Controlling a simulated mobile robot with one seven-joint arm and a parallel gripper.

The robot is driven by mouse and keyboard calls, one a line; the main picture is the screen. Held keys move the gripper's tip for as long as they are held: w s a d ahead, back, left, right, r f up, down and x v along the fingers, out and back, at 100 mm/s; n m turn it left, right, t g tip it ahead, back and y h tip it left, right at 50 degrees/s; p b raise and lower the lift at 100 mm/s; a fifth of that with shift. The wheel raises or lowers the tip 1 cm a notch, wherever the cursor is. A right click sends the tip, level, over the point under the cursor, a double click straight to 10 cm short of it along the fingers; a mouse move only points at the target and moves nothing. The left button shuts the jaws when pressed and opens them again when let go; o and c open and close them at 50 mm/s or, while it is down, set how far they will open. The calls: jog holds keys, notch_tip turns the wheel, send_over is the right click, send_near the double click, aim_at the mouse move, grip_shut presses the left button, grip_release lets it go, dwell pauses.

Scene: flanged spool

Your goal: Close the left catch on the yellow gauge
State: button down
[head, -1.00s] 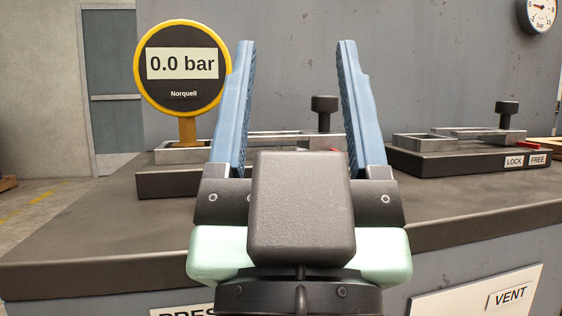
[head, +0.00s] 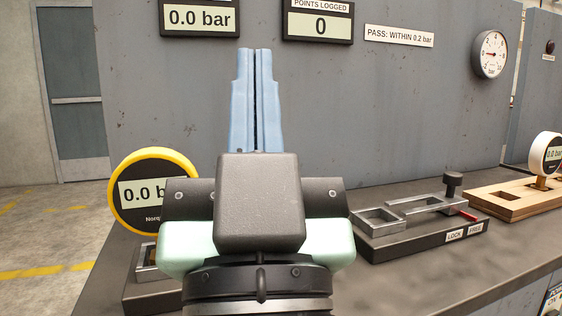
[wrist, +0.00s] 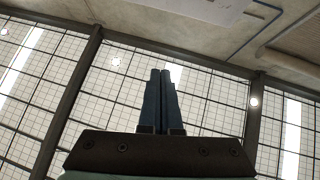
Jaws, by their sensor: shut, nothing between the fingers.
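The yellow gauge (head: 138,170), round with a yellow rim and a dark face reading 0.0, stands upright at the left in the head view; my gripper's body covers its right part. Below it the left catch (head: 146,258), a metal frame on a dark block, shows only at its left end. Its lever and knob are hidden behind my gripper. My gripper (head: 257,52) is shut and empty, fingers upward, in front of the grey panel. In the wrist view my shut fingers (wrist: 162,74) point at the ceiling and windows; no gauge or catch shows there.
A second catch (head: 415,205) with a black knob, a red piece and LOCK and FREE labels stands on the bench at right. A white gauge (head: 546,152) stands in a wooden board (head: 505,203) further right. A wall dial (head: 490,54) and displays hang on the panel.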

jog(key=w+d+f+m+g+y+p, duration=0.1)
jog(key=w+d+f+m+g+p, duration=0.55)
jog(key=p, duration=0.75)
jog(key=s+d+f+m+p, duration=0.1)
jog(key=f+m+p, duration=0.2)
jog(key=d+f+m+g+p, duration=0.1)
jog(key=d+f+m+p, duration=0.1)
jog(key=f+m+p, duration=0.1)
jog(key=s+d+f+m+g+p, duration=0.1)
jog(key=d+f+m+p, duration=0.1)
jog(key=f+m+p, duration=0.2)
jog(key=shift+s+m+g+h, duration=0.25)
jog(key=shift+s+h, duration=0.05)
jog(key=shift+h, duration=0.1)
jog(key=shift+w, duration=0.1)
